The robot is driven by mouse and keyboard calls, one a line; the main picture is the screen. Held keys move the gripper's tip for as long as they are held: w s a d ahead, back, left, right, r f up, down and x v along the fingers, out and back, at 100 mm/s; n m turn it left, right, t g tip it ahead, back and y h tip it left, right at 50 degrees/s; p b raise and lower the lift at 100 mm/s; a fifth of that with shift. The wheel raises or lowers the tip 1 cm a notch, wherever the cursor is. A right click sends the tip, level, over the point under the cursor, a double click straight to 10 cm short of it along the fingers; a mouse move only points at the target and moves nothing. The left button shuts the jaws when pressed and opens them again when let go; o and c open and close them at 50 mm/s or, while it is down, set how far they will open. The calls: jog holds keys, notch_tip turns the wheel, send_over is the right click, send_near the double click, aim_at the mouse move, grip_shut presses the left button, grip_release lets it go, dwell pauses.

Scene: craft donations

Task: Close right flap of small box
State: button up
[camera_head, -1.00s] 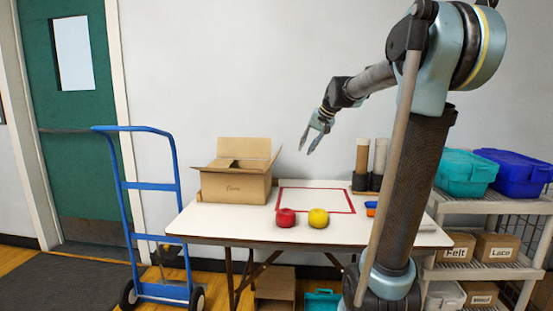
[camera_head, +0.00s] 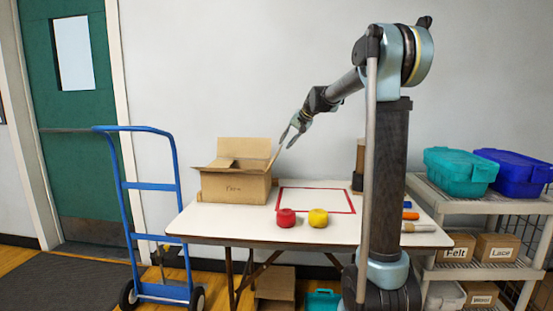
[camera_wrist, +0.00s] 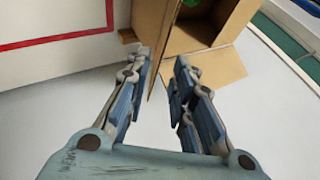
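The small cardboard box (camera_head: 236,190) stands on the left part of the table, open at the top. Its back flap (camera_head: 245,149) stands up. Its right flap (camera_head: 274,162) is raised and leans outward. My gripper (camera_head: 286,142) is just above and to the right of this flap, pointing down and left. In the wrist view, my gripper (camera_wrist: 162,72) is open, and the right flap (camera_wrist: 159,50) shows edge-on between its fingers; I cannot tell whether they touch. Another flap (camera_wrist: 205,72) spreads flat beside it. Something green (camera_wrist: 192,2) shows inside the box.
A red apple (camera_head: 285,218) and a yellow apple (camera_head: 318,218) sit near the table's front edge. A red outline (camera_head: 315,188) encloses clear table right of the box. A blue hand truck (camera_head: 150,215) stands left; shelves (camera_head: 465,205) with bins stand right.

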jog(key=x, duration=1)
jog(key=shift+w+a+f, duration=0.1)
jog(key=shift+a+f, duration=0.1)
jog(key=shift+f, duration=0.05)
jog(key=shift+c, duration=0.4)
grip_shut()
